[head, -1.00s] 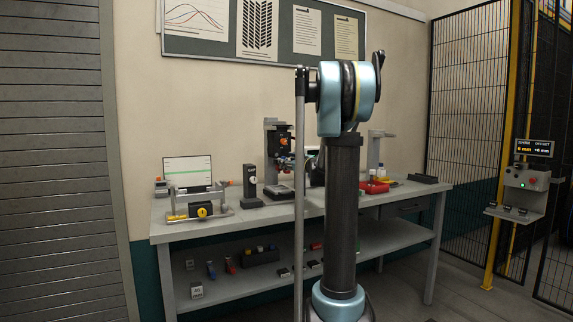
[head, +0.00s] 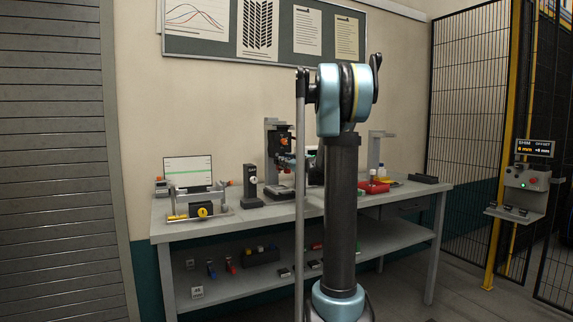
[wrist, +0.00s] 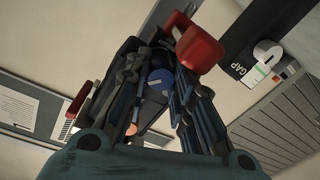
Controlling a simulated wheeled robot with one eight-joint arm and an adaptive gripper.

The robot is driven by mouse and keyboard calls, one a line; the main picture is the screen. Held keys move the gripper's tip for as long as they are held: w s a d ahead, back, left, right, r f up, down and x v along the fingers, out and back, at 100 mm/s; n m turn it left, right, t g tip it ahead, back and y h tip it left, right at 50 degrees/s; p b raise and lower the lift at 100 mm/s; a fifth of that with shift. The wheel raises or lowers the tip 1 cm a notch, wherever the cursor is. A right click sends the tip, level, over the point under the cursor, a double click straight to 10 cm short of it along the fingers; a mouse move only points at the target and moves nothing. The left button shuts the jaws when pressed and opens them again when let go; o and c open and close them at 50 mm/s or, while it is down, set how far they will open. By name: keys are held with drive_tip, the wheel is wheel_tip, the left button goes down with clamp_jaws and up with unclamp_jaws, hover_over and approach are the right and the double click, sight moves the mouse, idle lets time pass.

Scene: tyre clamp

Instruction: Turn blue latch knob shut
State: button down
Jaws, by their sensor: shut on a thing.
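The blue latch knob (wrist: 160,78) shows in the wrist view as a round blue face with a dark slot. It sits between the dark fingers of my gripper (wrist: 157,72), which are shut on it. The finger links hide parts of its rim and mount. In the head view my gripper (head: 285,160) is small, in front of the dark upright stand (head: 271,140) on the bench. My own arm covers much of that area, and the knob cannot be made out there.
Red blocks (wrist: 201,49) lie close beside the fingers in the wrist view. A black post with a white dial (head: 250,184) stands left of the stand. A fixture with a yellow knob (head: 202,212) is at the bench's left. A red tray (head: 374,187) is at right.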

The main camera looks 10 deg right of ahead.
drive_tip(key=shift+m, duration=0.4)
drive_tip(key=m, duration=0.3)
drive_tip(key=shift+d+m, duration=0.1)
drive_tip(key=shift+m, duration=1.8)
drive_tip(key=c, duration=1.3)
unclamp_jaws()
drive_tip(key=shift+c, duration=0.2)
drive_tip(key=v, duration=1.1)
drive_tip(key=shift+s+f, duration=0.35)
drive_tip(key=shift+s, duration=0.1)
